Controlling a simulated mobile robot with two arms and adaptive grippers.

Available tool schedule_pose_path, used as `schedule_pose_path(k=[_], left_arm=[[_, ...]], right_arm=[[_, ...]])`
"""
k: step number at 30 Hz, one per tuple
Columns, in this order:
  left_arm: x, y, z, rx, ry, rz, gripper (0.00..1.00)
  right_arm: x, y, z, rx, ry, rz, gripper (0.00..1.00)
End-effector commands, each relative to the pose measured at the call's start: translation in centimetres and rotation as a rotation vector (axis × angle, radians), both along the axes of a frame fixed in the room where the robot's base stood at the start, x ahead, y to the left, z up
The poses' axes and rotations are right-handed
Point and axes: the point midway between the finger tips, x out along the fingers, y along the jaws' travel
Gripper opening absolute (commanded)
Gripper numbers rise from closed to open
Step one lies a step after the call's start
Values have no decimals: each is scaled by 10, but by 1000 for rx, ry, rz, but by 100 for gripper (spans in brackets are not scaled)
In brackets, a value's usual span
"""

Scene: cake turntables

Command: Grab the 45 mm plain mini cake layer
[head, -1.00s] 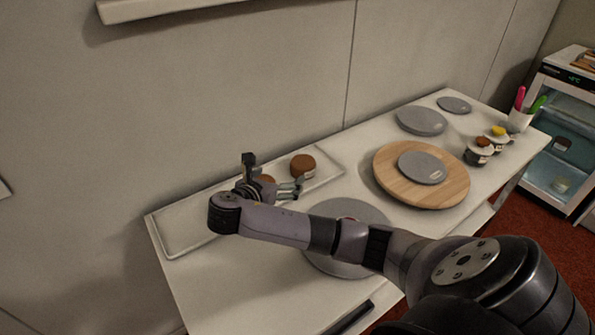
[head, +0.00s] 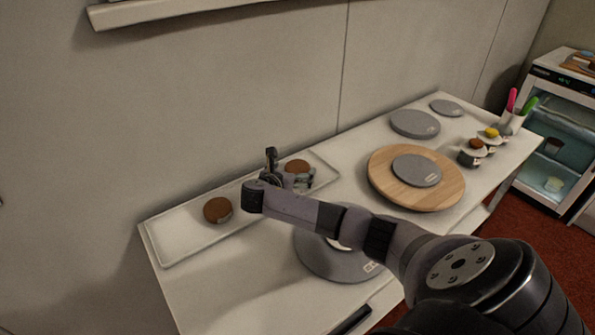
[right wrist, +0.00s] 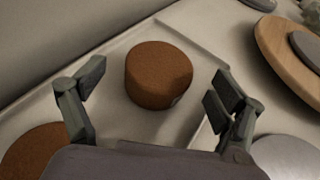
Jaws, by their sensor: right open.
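Two brown round cake layers are on the long white tray (head: 172,243). The left cake layer (head: 217,210) is in full view; the right cake layer (head: 298,166) is partly covered by my right gripper (head: 291,178). Labels are too small to read, so I cannot tell which is the 45 mm plain one. In the right wrist view, the right cake layer (right wrist: 157,75) stands upright ahead, between the open fingers of my right gripper (right wrist: 155,86) and not gripped. The left cake layer shows at the lower left (right wrist: 35,152). My left gripper is out of view.
A large grey disc (head: 325,262) lies under my right arm. A wooden turntable (head: 447,195) with a grey disc (head: 417,170) stands right of the tray. Further right are grey discs (head: 415,124), small topped cups (head: 472,153) and a pen cup (head: 511,121). The wall runs behind the tray.

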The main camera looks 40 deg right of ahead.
Motion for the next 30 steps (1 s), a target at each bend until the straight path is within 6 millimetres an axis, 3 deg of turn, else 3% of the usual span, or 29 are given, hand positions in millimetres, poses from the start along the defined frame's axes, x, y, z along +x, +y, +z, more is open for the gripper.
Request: schedule_pose_path(k=[6, 16, 30], left_arm=[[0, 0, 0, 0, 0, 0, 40], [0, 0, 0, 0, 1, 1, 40], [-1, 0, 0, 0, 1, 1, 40]], right_arm=[[11, -27, -12, -2, 1, -2, 89], [14, -32, -14, 0, 0, 0, 89], [14, -32, -14, 0, 1, 0, 58]])
